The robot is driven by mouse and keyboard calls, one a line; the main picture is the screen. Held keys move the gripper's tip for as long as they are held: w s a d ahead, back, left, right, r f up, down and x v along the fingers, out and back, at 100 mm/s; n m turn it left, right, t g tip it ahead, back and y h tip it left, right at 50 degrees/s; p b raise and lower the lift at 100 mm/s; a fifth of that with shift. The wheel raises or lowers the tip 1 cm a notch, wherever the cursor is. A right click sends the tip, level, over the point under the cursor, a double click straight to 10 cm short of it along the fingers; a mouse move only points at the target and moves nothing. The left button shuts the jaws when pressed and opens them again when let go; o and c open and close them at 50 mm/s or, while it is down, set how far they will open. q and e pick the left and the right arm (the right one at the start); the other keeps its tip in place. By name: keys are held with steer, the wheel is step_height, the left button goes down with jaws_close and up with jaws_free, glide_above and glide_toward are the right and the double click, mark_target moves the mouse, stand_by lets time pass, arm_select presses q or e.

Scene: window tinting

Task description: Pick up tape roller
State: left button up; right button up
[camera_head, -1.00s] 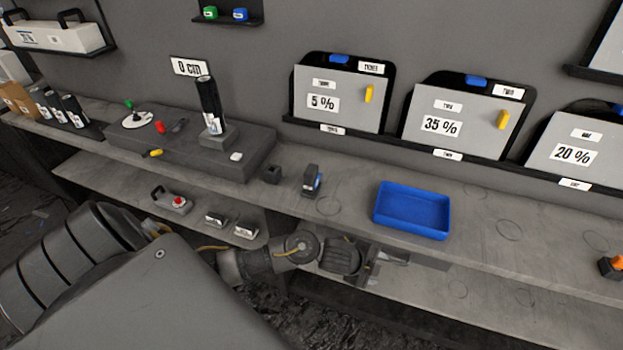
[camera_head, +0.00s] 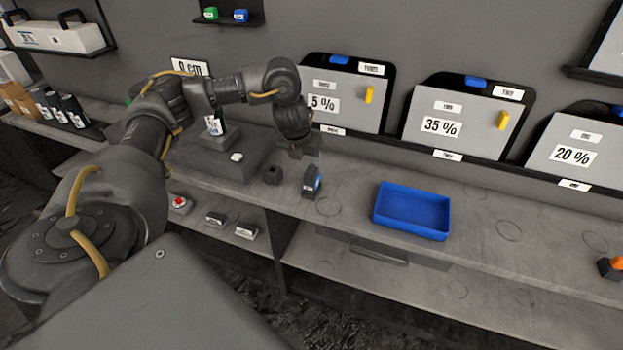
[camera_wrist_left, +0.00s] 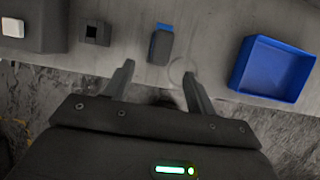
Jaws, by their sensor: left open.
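A small dark block with a blue part (camera_head: 312,182), which looks like the tape roller, stands upright on the grey counter, left of the blue tray. My left gripper (camera_head: 298,152) is above the counter, just up and left of it in the head view. In the left wrist view the dark block (camera_wrist_left: 160,46) lies beyond the fingertips, roughly in line with the gap between them. The left gripper (camera_wrist_left: 159,68) is open and empty, apart from the block. My right gripper is not in view.
A blue tray (camera_head: 411,211) sits to the right on the counter. A small dark square holder (camera_head: 273,175) stands just left of the block. A raised grey platform (camera_head: 240,165) with a white piece (camera_head: 237,157) is further left. Tint panels (camera_head: 437,125) stand along the wall behind.

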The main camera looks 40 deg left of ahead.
mark_target(311, 170)
arm_select(q)
steer(key=x, duration=0.5)
steer(key=shift+w+f, duration=0.15)
steer(key=shift+f, duration=0.2)
steer(key=shift+w+a+f+p, duration=0.1)
steer(key=shift+w+f+p, duration=0.15)
steer(key=shift+p, duration=0.15)
steer(key=p+x, duration=0.1)
steer(key=x, duration=0.3)
steer(key=shift+w+f, duration=0.2)
steer(key=c, duration=1.2)
steer(key=shift+r, duration=0.1)
